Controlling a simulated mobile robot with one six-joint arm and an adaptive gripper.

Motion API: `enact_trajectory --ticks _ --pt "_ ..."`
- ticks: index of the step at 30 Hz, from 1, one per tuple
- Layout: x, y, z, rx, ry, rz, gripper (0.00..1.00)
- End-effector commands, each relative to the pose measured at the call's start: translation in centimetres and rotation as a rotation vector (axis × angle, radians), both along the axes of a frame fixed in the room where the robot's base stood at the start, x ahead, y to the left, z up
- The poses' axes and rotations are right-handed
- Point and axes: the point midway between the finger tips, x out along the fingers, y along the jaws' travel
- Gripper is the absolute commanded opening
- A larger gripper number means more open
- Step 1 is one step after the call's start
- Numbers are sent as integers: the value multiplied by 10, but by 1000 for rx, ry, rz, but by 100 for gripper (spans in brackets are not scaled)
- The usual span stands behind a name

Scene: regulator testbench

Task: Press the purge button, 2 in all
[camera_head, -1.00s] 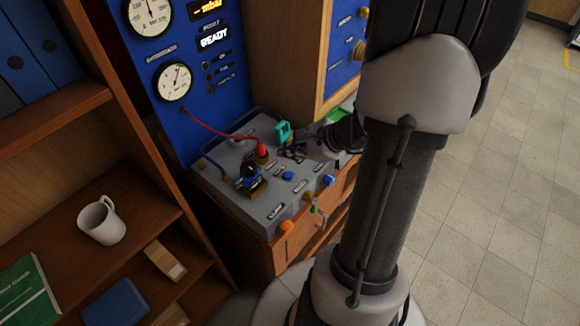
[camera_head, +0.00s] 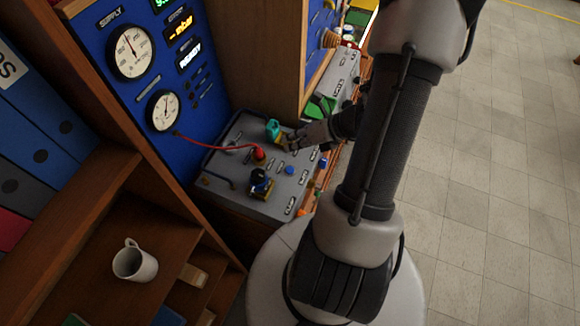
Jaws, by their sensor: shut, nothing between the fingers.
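The grey test panel (camera_head: 222,166) lies at the foot of the blue gauge board. It carries a round blue button (camera_head: 289,170), a red fitting with a red hose (camera_head: 258,154), a blue-topped brass regulator (camera_head: 261,183) and a teal part (camera_head: 273,129). The small labels are too blurred to read, so I cannot tell which control is the purge button. My gripper (camera_head: 291,147) is shut and empty, low over the panel's far right part, beside the teal part and beyond the blue button. I cannot tell whether it touches anything; it hides part of the panel.
Two dials, the upper one (camera_head: 131,51) and the lower one (camera_head: 162,110), sit on the board with lit displays. A wooden shelf with a white mug (camera_head: 135,262) stands at the left. A wooden cabinet (camera_head: 262,50) rises behind the panel. Open tiled floor (camera_head: 480,180) lies right.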

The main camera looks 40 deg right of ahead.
Motion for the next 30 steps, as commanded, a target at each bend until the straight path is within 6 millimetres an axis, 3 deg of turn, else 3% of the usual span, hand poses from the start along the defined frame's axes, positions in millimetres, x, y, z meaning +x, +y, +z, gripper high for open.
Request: enact_trajectory --ticks 8,24,30 --pt "0 0 -9 -1 -1 1 0" --pt "0 0 -79 -1 -1 1 0" --pt "0 0 -89 -3 -1 2 0"
